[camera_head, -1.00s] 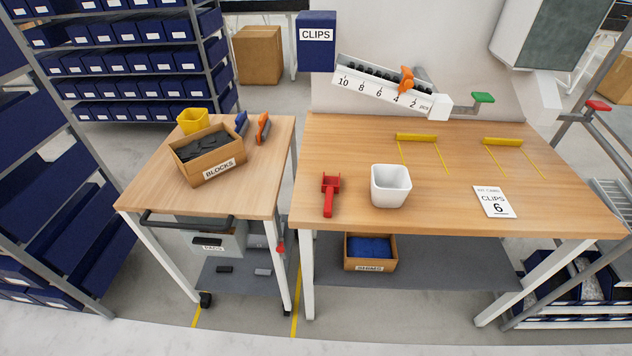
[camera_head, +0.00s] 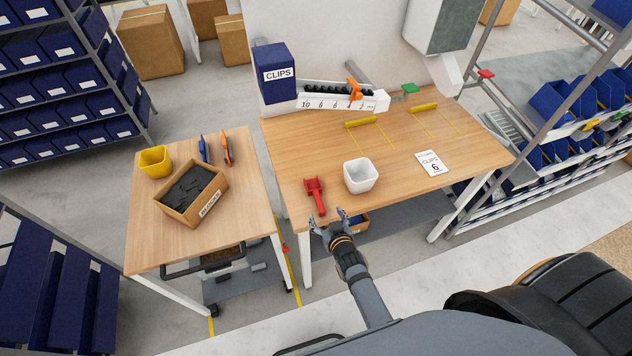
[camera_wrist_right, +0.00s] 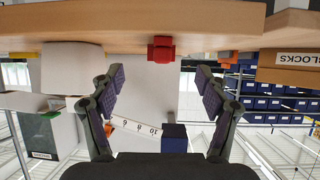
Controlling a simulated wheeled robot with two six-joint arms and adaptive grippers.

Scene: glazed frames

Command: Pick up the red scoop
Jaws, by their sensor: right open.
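The red scoop (camera_head: 315,194) lies on the wooden table near its front left edge, left of a white cup (camera_head: 360,175). My right gripper (camera_head: 335,219) is at the table's front edge, just in front of the scoop's handle, and apart from it. It is open and empty. In the right wrist view, which is upside down, the scoop (camera_wrist_right: 161,50) shows between and beyond the spread fingers (camera_wrist_right: 160,84), and the white cup (camera_wrist_right: 72,68) is at the left. My left gripper is not in view.
The table (camera_head: 400,180) also bears a CLIPS 6 card (camera_head: 432,163), yellow-marked areas and a numbered rail (camera_head: 345,97) at the back. A side table at the left holds a blocks box (camera_head: 190,193) and a yellow cup (camera_head: 154,161). A box sits on the shelf below.

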